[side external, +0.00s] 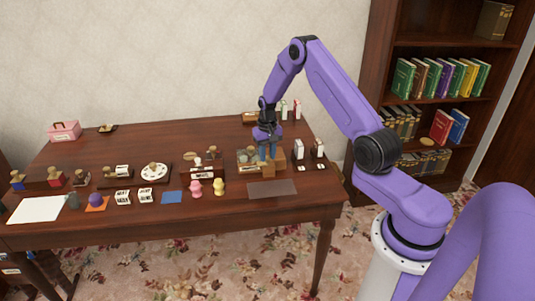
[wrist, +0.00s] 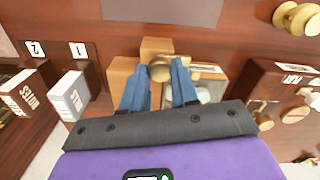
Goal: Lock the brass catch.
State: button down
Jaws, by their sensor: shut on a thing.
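My gripper (side external: 267,157) points down over a light wooden block fixture (side external: 279,160) near the right end of the desk. In the wrist view its two blue fingers stand on either side of a round brass knob (wrist: 159,70), which I take to be the brass catch, and are shut on it. The wooden fixture (wrist: 124,72) lies around and beside the knob in that view. A pale label strip (wrist: 207,68) and a greyish round part (wrist: 203,95) sit right of the fingers. The side view hides the knob behind the fingers, so the catch's position cannot be told.
In the wrist view, a white-topped block (wrist: 70,95) and a "NOTES" block (wrist: 22,92) stand left; a dark box with brass knobs (wrist: 285,95) stands right. A brown mat (side external: 272,189) lies at the front edge. Small figures (side external: 207,187) stand left of it.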

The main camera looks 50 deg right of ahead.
aim_at(268, 157)
dwell(0.4)
jog(key=c, duration=0.9)
grip_release()
jog(key=shift+o, duration=0.2)
notch_tip(268, 157, up, 18)
jog(key=shift+f, duration=0.25)
